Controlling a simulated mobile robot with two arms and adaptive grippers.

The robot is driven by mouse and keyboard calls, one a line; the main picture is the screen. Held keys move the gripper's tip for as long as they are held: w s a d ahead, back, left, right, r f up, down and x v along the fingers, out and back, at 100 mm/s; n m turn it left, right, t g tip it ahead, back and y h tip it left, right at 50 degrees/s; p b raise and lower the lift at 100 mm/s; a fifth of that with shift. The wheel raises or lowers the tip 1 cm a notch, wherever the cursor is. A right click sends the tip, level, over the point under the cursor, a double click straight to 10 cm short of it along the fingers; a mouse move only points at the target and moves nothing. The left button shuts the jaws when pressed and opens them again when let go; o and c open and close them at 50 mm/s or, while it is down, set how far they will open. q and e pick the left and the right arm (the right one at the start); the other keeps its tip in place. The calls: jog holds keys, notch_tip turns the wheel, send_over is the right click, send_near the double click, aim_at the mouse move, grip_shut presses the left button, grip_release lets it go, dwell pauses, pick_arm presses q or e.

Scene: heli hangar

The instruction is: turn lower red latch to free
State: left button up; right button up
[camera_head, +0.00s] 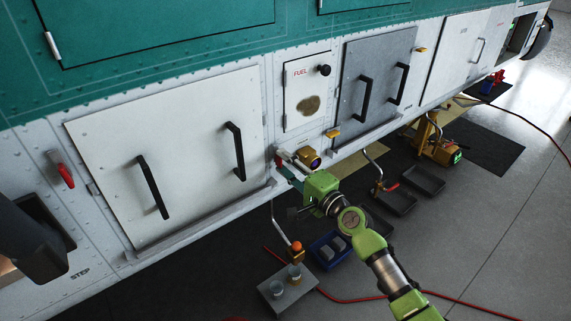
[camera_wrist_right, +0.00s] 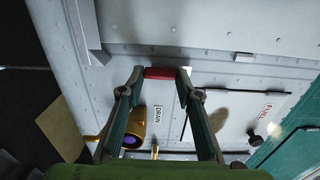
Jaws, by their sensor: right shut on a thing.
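The lower red latch (camera_wrist_right: 160,72) shows in the right wrist view as a short red bar on the pale hull, lying across between my fingertips. In the head view only a small red bit of it (camera_head: 278,162) shows at the hull's lower edge, mostly hidden by the gripper. My right gripper (camera_head: 288,172) reaches there from the lower right; in the wrist view its two fingertips (camera_wrist_right: 162,80) close on the latch's ends. Another red latch (camera_head: 62,169) sits further left on the hull.
A brass cylinder (camera_head: 309,158) sticks out close beside my right gripper. A large white door with black handles (camera_head: 165,150) is to the left. A grey stand with cups (camera_head: 288,287) and a blue tray (camera_head: 330,250) are below. A red hose (camera_head: 350,299) crosses the floor.

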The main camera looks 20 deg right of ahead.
jog(key=o, duration=1.1)
jog(key=shift+o, duration=0.2)
jog(key=shift+s, duration=0.1)
jog(key=v, duration=1.2)
jog(key=shift+f, duration=0.1)
